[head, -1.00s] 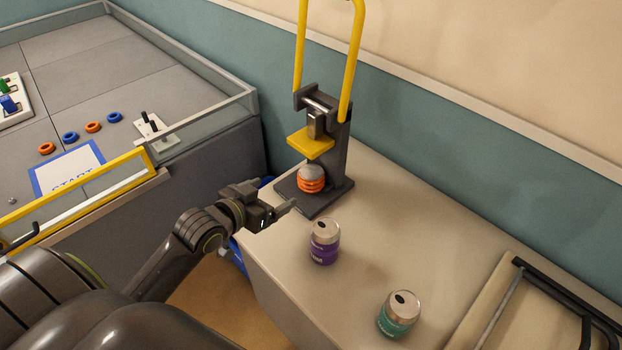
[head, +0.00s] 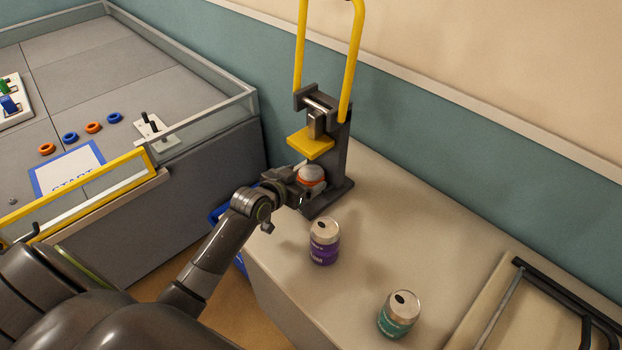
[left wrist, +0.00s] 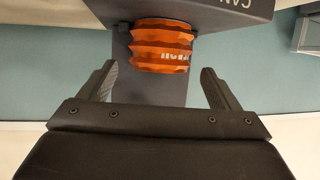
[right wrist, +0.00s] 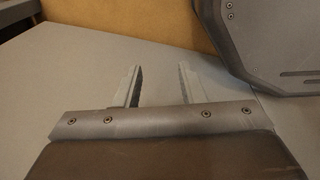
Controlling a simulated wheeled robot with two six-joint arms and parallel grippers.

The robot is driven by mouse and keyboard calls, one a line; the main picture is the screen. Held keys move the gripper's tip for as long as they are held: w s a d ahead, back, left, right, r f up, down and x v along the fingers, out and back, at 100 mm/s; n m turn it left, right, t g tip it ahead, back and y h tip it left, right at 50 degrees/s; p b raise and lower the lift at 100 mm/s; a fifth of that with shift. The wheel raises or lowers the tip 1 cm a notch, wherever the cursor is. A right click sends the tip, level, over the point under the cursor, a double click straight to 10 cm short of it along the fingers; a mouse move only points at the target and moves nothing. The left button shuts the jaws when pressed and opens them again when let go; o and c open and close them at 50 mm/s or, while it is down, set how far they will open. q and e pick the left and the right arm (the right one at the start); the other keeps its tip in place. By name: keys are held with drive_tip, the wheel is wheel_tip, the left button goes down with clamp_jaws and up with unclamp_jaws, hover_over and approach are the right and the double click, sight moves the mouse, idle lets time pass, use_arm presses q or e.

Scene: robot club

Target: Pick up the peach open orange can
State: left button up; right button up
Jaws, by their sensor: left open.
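The orange can (head: 312,177) sits squashed short on the base of the can press, under the yellow plate, its pale top up. In the left wrist view, the ribbed orange can (left wrist: 162,48) shows just ahead of the fingertips, centred between them. My left gripper (head: 300,178) is at the can's left side, open, with nothing held; its fingers partly hide the can in the head view. I cannot tell whether they touch it. My right gripper (right wrist: 160,85) is open and empty in the right wrist view, above a plain grey surface.
The press (head: 333,165) has a dark upright and tall yellow handle. A purple can (head: 324,243) and a green can (head: 397,316) stand on the counter nearby. A blue bin (head: 216,214) is behind my left arm.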

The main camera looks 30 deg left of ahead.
sight(307, 176)
use_arm(q)
drive_tip(key=shift+x, duration=1.9)
drive_tip(key=shift+f, duration=0.1)
drive_tip(key=c, duration=1)
